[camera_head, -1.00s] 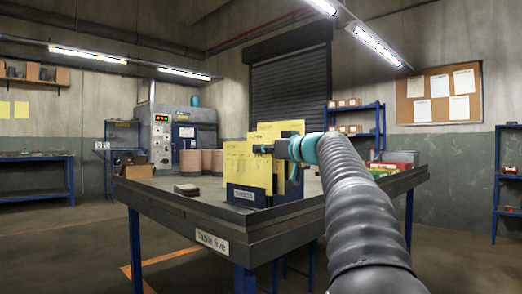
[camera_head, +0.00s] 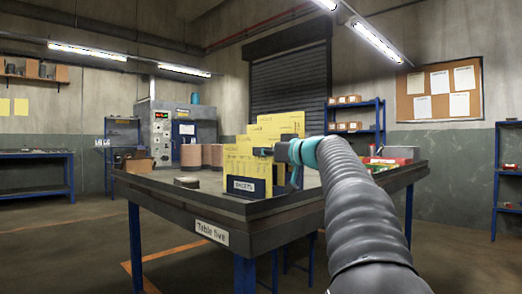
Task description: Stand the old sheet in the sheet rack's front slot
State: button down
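The sheet rack (camera_head: 244,186) is a dark blue holder with a white label. It stands near the front edge of the table. Several yellow sheets (camera_head: 245,160) stand upright in it, stepped in height, the tallest at the back. My gripper (camera_head: 280,165) is at the rack's upper right, with one dark finger pointing left across the front sheet's upper right corner and another part hanging down beside the sheets. Which sheet is the old one, and whether the fingers touch or grip a sheet, I cannot tell. The slots are hidden from this side.
The table (camera_head: 180,203) has a raised dark rim and a "Table five" label. A small dark stack (camera_head: 187,182) lies left of the rack. Red and green boxes (camera_head: 385,160) lie at the right, partly behind my arm.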

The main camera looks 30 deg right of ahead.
jog(key=shift+f, duration=0.1)
jog(key=c, duration=1.2)
grip_release()
jog(key=shift+c, duration=0.2)
jog(key=v, duration=1.2)
